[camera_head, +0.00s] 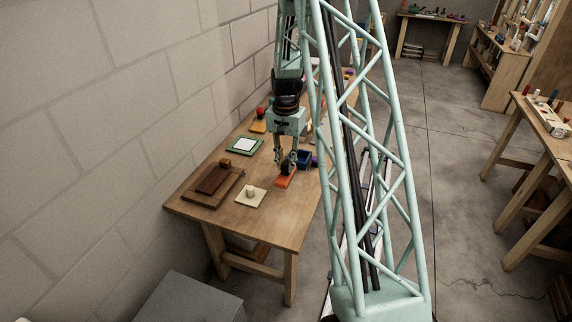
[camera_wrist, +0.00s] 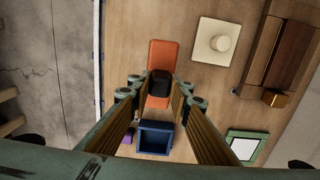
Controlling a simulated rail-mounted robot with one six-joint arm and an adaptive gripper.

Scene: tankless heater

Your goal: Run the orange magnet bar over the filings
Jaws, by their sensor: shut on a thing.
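The orange magnet bar (camera_head: 284,182) lies at or just above the wooden table, below my gripper (camera_head: 288,167). In the wrist view the orange bar (camera_wrist: 163,52) shows a black rounded grip on top. My gripper (camera_wrist: 160,88) has its fingertips on both sides of this black grip and is shut on it. The fingers hide part of the bar. I cannot make out any filings. A green-framed white panel (camera_head: 243,146) lies to the left of the bar in the head view; it also shows at lower right in the wrist view (camera_wrist: 262,136).
A blue open box (camera_wrist: 156,138) stands close to the fingers, with a small purple item (camera_wrist: 129,136) beside it. A cream square with a knob (camera_head: 250,194) and a brown wooden tray (camera_head: 212,188) lie nearby. The table's front corner (camera_head: 279,231) is bare.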

